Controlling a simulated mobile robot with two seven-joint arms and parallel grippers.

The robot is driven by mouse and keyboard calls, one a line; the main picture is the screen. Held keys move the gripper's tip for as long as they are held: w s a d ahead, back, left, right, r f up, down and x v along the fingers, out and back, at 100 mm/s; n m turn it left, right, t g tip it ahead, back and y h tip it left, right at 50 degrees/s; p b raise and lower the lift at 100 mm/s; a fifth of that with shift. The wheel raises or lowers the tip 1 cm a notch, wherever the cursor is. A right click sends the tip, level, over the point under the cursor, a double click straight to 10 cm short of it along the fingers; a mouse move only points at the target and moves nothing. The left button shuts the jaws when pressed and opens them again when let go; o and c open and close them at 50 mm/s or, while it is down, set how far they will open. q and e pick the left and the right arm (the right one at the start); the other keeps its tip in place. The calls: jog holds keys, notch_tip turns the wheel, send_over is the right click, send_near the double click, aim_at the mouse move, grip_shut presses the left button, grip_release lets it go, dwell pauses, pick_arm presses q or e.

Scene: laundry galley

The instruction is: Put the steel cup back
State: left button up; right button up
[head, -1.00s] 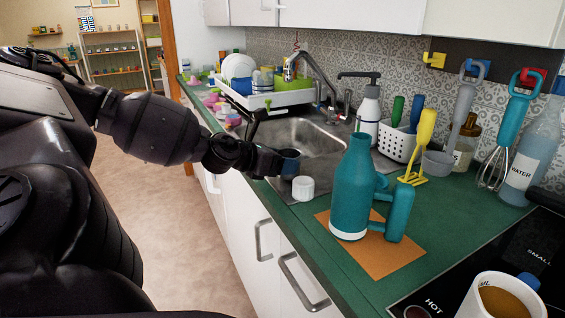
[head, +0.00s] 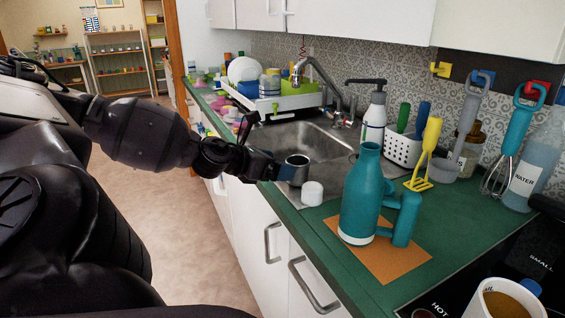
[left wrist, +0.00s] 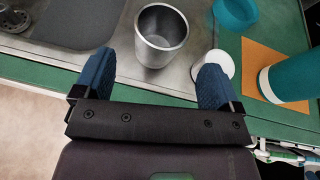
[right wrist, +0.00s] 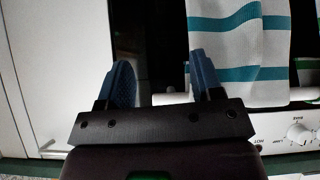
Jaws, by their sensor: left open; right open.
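The steel cup (head: 299,163) stands upright on the near steel edge of the sink. In the left wrist view the cup (left wrist: 162,35) looks empty, just past my left fingertips and between their lines. My left gripper (head: 286,173) is open beside the cup; its two blue fingers (left wrist: 155,68) are apart with nothing clamped between them. My right gripper (right wrist: 160,70) is open and empty, low in front of an appliance with a striped towel; it does not show in the head view.
A white cap (head: 312,193) stands close to the cup and my left finger. A teal bottle (head: 360,195) stands on an orange mat (head: 398,266). The sink (head: 305,140) and a white dish rack (head: 285,101) lie behind. A mug (head: 503,300) sits at front right.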

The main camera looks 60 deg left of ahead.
pick_arm(q)
jog(key=s+a+f+n+y+p, duration=0.15)
jog(key=s+n, duration=0.35)
jog(key=s, duration=0.6)
jog(key=s+d+f+n+g+y, duration=0.2)
jog(key=s+f+n, duration=0.5)
jog(key=f+n, duration=0.3)
jog(key=s+d+f+n+g, duration=0.1)
jog(key=d+f+n, duration=0.75)
jog(key=f, duration=0.25)
jog(key=w+d+f+n+h, duration=0.1)
jog(key=w+d+f+n, duration=0.1)
jog(key=d, duration=0.6)
jog(key=w+d+f+n+h, duration=0.2)
jog(key=d+f+n, duration=0.1)
jog(key=d, duration=0.5)
jog(key=w+d+f+n+h, duration=0.2)
jog(key=d+n, duration=0.2)
jog(key=d, duration=0.4)
jog(key=shift+f, duration=0.25)
